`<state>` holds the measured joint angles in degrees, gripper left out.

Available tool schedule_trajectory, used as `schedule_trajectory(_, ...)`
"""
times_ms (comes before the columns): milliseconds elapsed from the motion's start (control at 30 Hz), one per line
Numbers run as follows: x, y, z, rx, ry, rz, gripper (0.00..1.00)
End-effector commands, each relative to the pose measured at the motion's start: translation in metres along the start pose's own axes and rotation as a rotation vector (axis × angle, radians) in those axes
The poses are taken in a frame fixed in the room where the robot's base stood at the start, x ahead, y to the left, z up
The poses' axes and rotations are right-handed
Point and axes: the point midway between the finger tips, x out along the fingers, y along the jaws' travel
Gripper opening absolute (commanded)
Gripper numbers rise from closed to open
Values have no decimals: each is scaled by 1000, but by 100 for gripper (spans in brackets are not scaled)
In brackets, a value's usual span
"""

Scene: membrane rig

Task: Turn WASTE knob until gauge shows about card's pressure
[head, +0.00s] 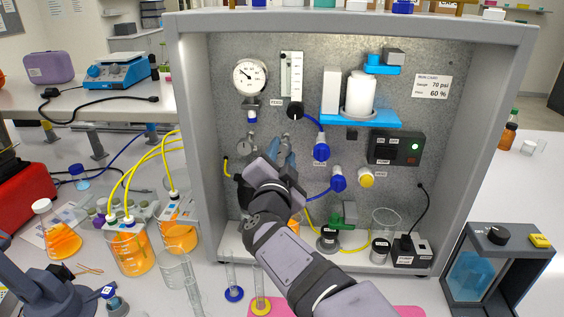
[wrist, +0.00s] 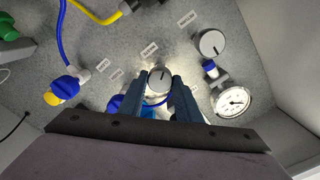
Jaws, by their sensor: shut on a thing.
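My gripper (head: 281,152) is at the panel in the head view, with its blue-grey fingers pointing at the wall. In the wrist view its fingers (wrist: 162,79) are shut on the sides of a round grey knob (wrist: 158,77). A second grey knob (wrist: 211,43) stands apart, near the gauge (wrist: 233,101). The gauge (head: 250,77) also shows at the panel's upper left, its needle too small to read surely. The card (head: 432,87) at upper right reads 70 psi and 60 %.
Blue and yellow tubes and a blue fitting (head: 321,152) lie close to my gripper. A black switch box (head: 395,148) is on the right. Beakers (head: 131,252) and small cylinders (head: 231,277) stand in front and to the left.

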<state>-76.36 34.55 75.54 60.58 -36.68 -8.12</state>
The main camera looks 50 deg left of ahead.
Motion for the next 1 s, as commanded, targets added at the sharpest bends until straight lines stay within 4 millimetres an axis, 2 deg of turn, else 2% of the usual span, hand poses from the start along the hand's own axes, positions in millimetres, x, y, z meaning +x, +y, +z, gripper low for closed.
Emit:
schedule_trajectory(200,0,2,2,185,0,-1,8)
schedule_trajectory(500,0,1,1,360,-1,0,8)
schedule_trajectory(1000,0,0,0,424,0,0,8)
